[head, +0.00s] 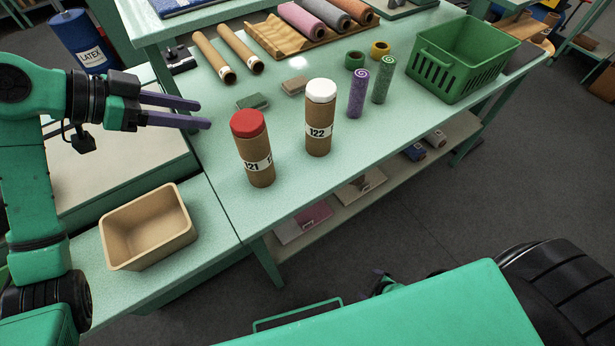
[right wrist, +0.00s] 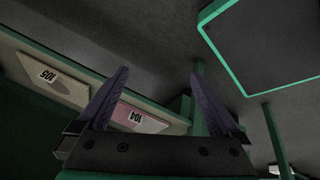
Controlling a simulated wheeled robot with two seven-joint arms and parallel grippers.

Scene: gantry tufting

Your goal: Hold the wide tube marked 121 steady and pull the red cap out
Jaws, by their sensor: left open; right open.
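The wide brown tube marked 121 (head: 257,165) stands upright on the pale green table, with the red cap (head: 247,124) seated in its top. My left gripper (head: 209,112) is open and empty, its purple fingers pointing right, to the left of the red cap and apart from it. My right gripper shows in the right wrist view (right wrist: 160,85), open and empty, low beside the table with its lower shelf ahead. The tube and cap are not in the right wrist view.
A similar tube marked 122 (head: 319,130) with a white cap (head: 321,90) stands close on the right. A tan bin (head: 150,228) sits at front left.

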